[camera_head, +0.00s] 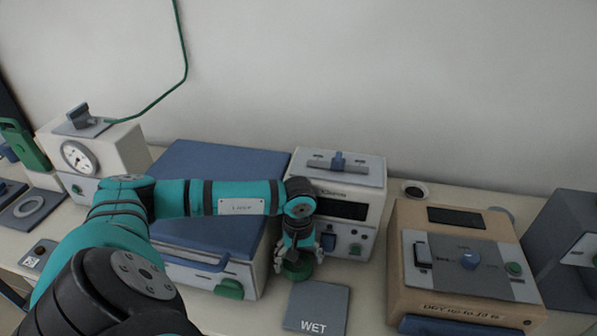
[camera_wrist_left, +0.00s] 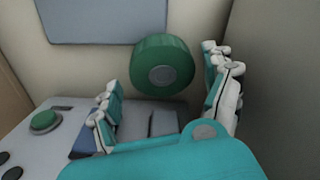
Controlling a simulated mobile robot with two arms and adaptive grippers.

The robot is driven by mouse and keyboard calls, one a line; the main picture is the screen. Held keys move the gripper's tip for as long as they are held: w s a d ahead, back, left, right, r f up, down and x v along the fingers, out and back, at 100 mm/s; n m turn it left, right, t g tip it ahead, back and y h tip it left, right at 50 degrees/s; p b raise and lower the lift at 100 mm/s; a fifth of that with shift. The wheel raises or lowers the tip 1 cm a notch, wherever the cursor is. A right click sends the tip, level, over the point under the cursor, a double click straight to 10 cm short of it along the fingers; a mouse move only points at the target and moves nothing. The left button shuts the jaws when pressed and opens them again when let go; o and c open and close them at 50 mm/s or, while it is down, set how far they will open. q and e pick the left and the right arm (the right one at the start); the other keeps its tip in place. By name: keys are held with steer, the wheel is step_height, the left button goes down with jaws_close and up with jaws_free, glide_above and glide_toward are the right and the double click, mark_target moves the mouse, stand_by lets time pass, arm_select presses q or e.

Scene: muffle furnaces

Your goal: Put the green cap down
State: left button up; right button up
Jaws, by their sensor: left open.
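My left gripper (camera_head: 299,259) is directly above the cap, pointing down. Its fingers are spread on either side of the cap, with a visible gap at the left finger. In the head view the gripper partly hides the cap. My right gripper is not in view.
The white box (camera_head: 367,174) stands close behind my left gripper. A blue-lidded box (camera_head: 214,158) is to the left, under my forearm. A tan control box (camera_head: 402,296) stands to the right. The WET pad is bare.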

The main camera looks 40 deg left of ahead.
mark_target(299, 264)
arm_select(q)
step_height(299, 264, up, 10)
steer(key=b, duration=0.1)
steer(key=shift+f+b, duration=0.15)
steer(key=shift+b, duration=0.25)
steer(key=shift+s+d+f, duration=0.1)
